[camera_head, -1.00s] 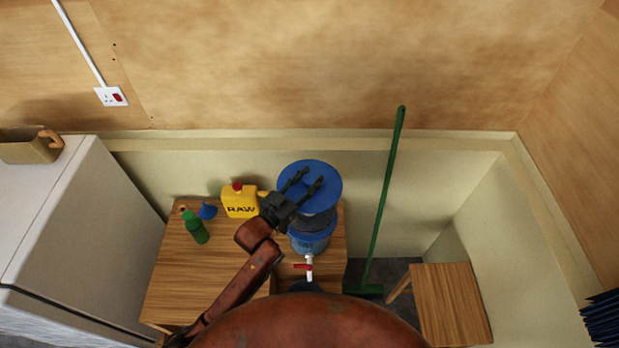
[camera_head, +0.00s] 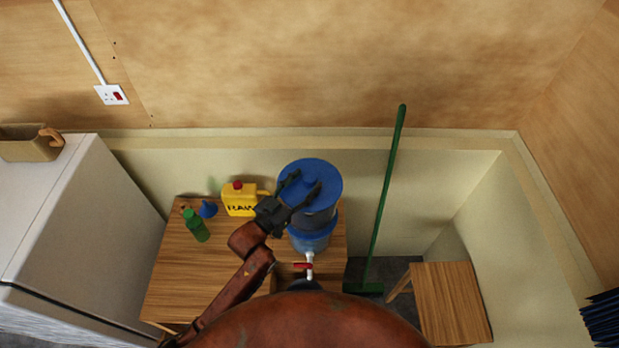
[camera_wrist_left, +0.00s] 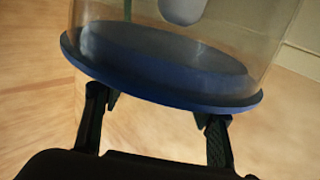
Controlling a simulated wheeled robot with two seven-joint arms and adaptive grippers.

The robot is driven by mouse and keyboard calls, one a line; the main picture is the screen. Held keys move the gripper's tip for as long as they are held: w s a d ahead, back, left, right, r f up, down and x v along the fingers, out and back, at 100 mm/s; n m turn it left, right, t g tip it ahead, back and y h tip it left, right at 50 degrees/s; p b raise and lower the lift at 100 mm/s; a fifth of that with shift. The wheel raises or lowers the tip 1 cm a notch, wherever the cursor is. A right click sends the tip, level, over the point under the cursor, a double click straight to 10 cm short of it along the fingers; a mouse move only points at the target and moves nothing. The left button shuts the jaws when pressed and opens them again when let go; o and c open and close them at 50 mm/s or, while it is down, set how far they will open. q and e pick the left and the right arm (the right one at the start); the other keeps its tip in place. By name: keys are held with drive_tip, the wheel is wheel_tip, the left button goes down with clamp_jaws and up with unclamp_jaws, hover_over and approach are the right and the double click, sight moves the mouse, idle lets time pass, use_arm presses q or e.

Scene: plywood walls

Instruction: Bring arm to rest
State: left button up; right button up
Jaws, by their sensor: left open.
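My left gripper (camera_head: 302,186) is open, its two fingers apart over or in front of the blue lid of the water dispenser (camera_head: 322,172) in the head view. The dispenser has a dark upper body, a blue lower part and a red-handled tap, and it stands on the wooden table. In the left wrist view the gripper's fingers (camera_wrist_left: 155,125) are spread with nothing between them. A clear container with a blue rim (camera_wrist_left: 160,75) fills the area just beyond them. I cannot tell whether the fingers touch it. My right gripper is not in view.
A yellow jug (camera_head: 238,197), a green bottle (camera_head: 196,226) and a blue funnel (camera_head: 208,209) stand on the wooden table (camera_head: 180,275). A white fridge (camera_head: 85,220) is at left. A green broom (camera_head: 387,190) leans on the wall. A small wooden stool (camera_head: 450,300) stands at right.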

use_arm(q)
drive_tip(key=v, duration=0.9)
drive_tip(key=shift+s+a, duration=0.15)
drive_tip(key=shift+s, duration=0.1)
